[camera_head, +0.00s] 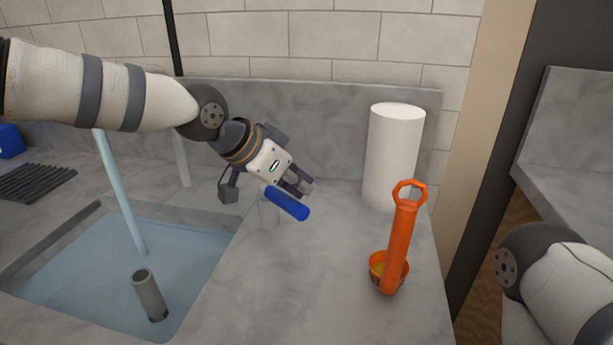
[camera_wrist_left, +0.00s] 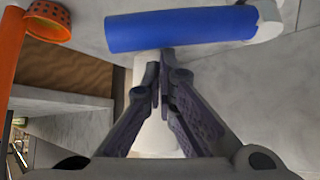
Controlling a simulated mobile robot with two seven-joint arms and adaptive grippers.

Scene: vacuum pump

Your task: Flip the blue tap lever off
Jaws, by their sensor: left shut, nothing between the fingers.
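The blue tap lever (camera_head: 287,203) sits on a short pale tap body (camera_head: 268,212) on the counter, right of the sink. It points to the right and toward me in the head view. My left gripper (camera_head: 306,188) is shut and empty, with its fingertips just behind the lever. In the left wrist view the blue lever (camera_wrist_left: 180,28) lies across the top, just beyond the shut fingertips (camera_wrist_left: 160,55). I cannot tell whether they touch it. My right gripper is out of view; only part of my right arm shows at the lower right.
Water pours into the filled sink (camera_head: 190,240), where a grey tube (camera_head: 150,295) stands. An orange pump (camera_head: 401,240) stands on the counter at right, by an orange ring-shaped cup (camera_head: 377,262). A white paper roll (camera_head: 392,155) stands behind. The front counter is clear.

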